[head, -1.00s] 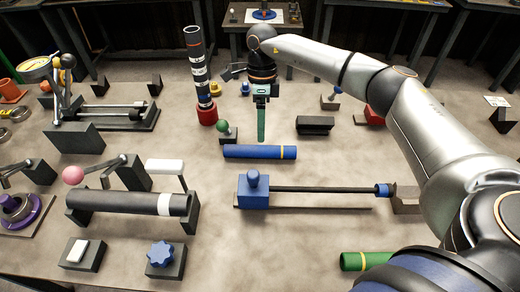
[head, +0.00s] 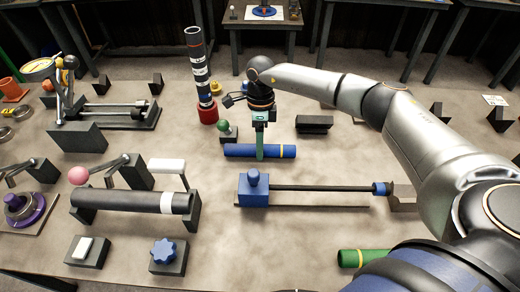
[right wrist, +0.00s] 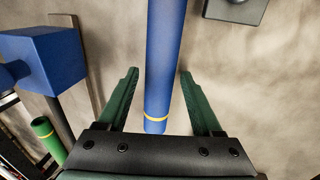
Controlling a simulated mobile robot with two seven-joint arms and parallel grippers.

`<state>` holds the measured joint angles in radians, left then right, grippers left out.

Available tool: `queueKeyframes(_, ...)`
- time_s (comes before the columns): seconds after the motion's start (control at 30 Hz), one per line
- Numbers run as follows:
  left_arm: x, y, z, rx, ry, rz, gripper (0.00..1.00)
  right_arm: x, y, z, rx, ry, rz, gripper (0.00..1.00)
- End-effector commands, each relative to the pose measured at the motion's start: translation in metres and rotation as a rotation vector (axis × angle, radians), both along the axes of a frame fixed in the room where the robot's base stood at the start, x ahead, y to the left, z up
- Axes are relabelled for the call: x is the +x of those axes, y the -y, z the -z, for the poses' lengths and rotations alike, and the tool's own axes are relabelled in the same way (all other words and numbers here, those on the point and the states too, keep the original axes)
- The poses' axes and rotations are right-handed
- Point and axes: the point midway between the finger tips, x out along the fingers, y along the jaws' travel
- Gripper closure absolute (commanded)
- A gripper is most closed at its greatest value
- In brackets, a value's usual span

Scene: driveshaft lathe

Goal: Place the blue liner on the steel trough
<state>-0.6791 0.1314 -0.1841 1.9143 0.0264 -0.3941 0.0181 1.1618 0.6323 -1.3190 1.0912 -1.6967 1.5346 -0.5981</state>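The blue liner (head: 240,150), a blue tube with a yellow band near its right end, lies on the table in the head view. It also runs upright through the middle of the right wrist view (right wrist: 168,50). A dark grey trough-like block (head: 314,124), likely the steel trough, sits just behind and right of it, empty. My right gripper (head: 260,156) is at the liner. In the right wrist view its green fingers (right wrist: 160,75) are apart, one on each side of the liner, with gaps visible. My left gripper is not in view.
In front of the liner is a blue block (head: 253,190) with a knob and dark rod. A green ball on a stand (head: 224,127) and a tall banded column (head: 200,75) stand left of the trough. A green tube (head: 362,258) lies near the front edge.

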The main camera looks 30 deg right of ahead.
Motion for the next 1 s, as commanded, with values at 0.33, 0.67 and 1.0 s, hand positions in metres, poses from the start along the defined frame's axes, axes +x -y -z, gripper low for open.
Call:
queueKeyframes(0.33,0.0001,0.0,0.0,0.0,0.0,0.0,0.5,0.0001,0.0,-0.0005,0.0,0.0,0.0,0.74)
queueKeyframes(0.67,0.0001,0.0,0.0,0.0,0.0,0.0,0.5,0.0002,0.0,-0.0006,0.0,0.0,0.0,1.0)
queueKeyframes(1.0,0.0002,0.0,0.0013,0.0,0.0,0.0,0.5,0.0005,0.0001,-0.0045,0.0,0.001,0.0,1.0)
